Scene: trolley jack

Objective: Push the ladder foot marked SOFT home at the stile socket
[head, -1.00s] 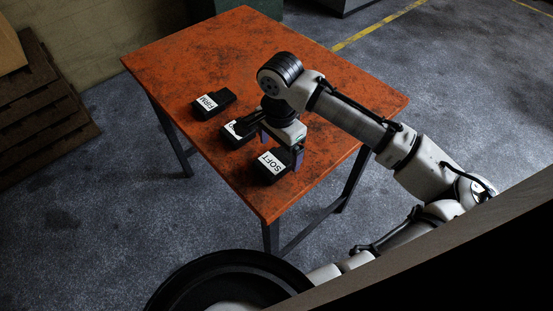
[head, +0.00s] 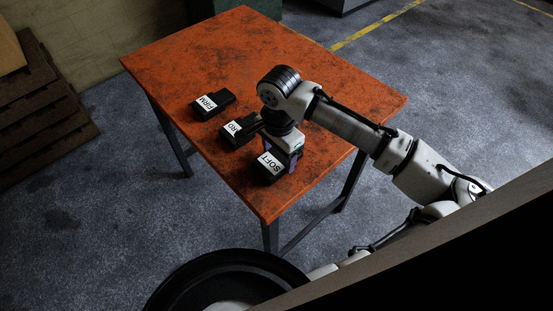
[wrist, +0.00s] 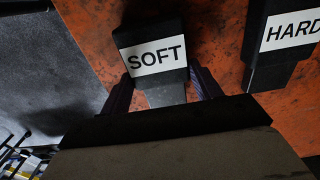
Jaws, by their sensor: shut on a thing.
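The ladder foot marked SOFT (head: 268,168) is a black block with a white label, on the orange table near its front edge. It also shows in the wrist view (wrist: 150,40), with its narrower part toward me. My gripper (head: 288,160) is low over the table at this block, its dark fingers on either side of the narrow part. In the wrist view my gripper (wrist: 162,88) is shut on the SOFT foot. I cannot make out a stile socket for certain.
A block marked HARD (wrist: 285,45), partly hidden in the head view (head: 236,132), lies close beside SOFT. A block marked FIRM (head: 209,104) lies farther back. The orange table (head: 190,60) is clear toward its back and right.

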